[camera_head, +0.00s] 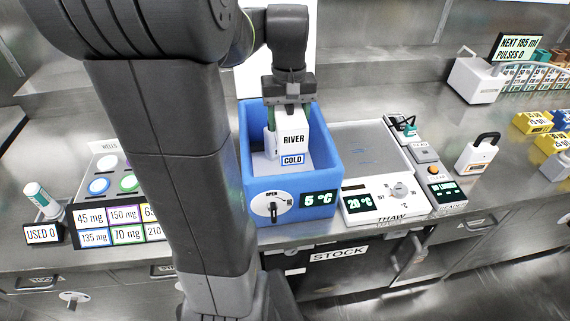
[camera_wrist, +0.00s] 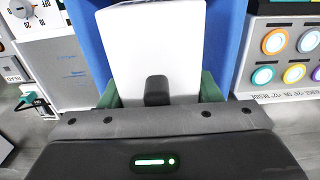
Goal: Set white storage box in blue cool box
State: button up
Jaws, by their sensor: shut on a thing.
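The blue cool box (camera_head: 334,160) stands on the steel counter, open at the top, with a dial marked OPEN and a 5 °C display on its front. The white storage box (camera_head: 293,128), labelled RIVER and COLD, is upright within the cool box's opening. My gripper (camera_head: 288,104) is above it, with its green fingers shut on the white box. The wrist view shows the white box (camera_wrist: 155,50) between the fingers, with blue walls (camera_wrist: 88,40) on both sides. I cannot tell whether the box touches the cool box floor.
A thaw unit (camera_head: 385,200) with a dial and a 20 °C display stands close on the right. A panel of coloured wells (camera_head: 110,185) is at the left. A white padlock-shaped item (camera_head: 477,156) and a white device (camera_head: 474,80) are farther right.

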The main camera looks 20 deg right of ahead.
notch_tip(320, 180, down, 16)
dwell(0.4)
jog(key=shift+f+b, duration=0.15)
jog(key=shift+b, duration=0.2)
jog(key=o, duration=1.3)
notch_tip(320, 180, up, 12)
jog(key=shift+s+r+p, duration=0.1)
jog(key=shift+r+p, duration=0.1)
jog(key=shift+p, duration=0.1)
